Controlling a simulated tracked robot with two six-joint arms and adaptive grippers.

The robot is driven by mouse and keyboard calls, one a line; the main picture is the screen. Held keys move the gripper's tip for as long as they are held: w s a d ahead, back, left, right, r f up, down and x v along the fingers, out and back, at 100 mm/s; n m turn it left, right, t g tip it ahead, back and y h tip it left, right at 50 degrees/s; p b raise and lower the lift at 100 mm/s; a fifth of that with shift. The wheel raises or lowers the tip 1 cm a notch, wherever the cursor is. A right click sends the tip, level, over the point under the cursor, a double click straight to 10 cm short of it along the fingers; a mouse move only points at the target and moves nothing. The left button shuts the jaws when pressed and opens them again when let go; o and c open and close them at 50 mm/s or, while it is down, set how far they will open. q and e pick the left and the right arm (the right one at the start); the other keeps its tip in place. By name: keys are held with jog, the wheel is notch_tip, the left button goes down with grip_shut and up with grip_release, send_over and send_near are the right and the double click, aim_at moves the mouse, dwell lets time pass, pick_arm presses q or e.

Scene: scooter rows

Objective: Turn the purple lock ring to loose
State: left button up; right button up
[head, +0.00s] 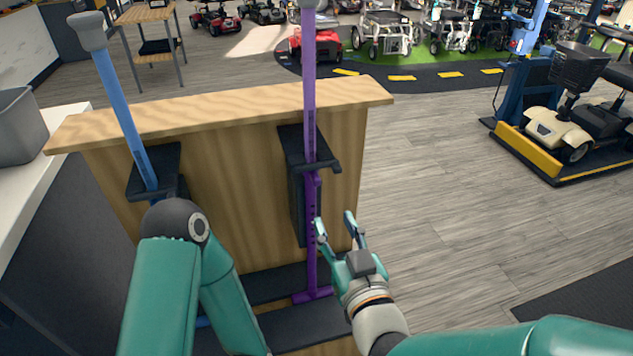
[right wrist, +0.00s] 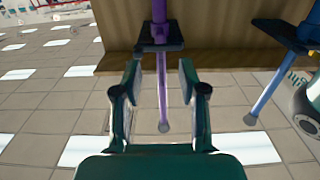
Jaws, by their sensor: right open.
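A purple pole (head: 309,90) stands upright in a dark bracket (head: 293,150) on the wooden panel. What looks like its purple lock ring (head: 313,179) is a slightly thicker collar just below the bracket's arm. In the right wrist view the thick purple part (right wrist: 159,32) shows beyond the fingers, and the ring's setting cannot be read. My right gripper (head: 336,222) is open and empty, just right of the pole and below the collar, apart from it. In the right wrist view its fingers (right wrist: 160,80) frame the pole from a distance. My left gripper is not in view.
A blue pole (head: 118,100) stands in a second bracket at the left, behind my left arm. The wooden panel (head: 220,112) backs both poles. A grey bin (head: 18,125) sits on the left counter. A cream scooter (head: 560,130) is at the right.

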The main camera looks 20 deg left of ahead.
aim_at(318, 186)
jog(key=p+x, duration=0.1)
jog(key=x, duration=1.1)
jog(key=shift+w+a+f+p, duration=0.1)
jog(key=shift+w+a+p, duration=0.1)
jog(key=shift+p, duration=0.15)
jog(key=shift+d, duration=0.1)
grip_shut()
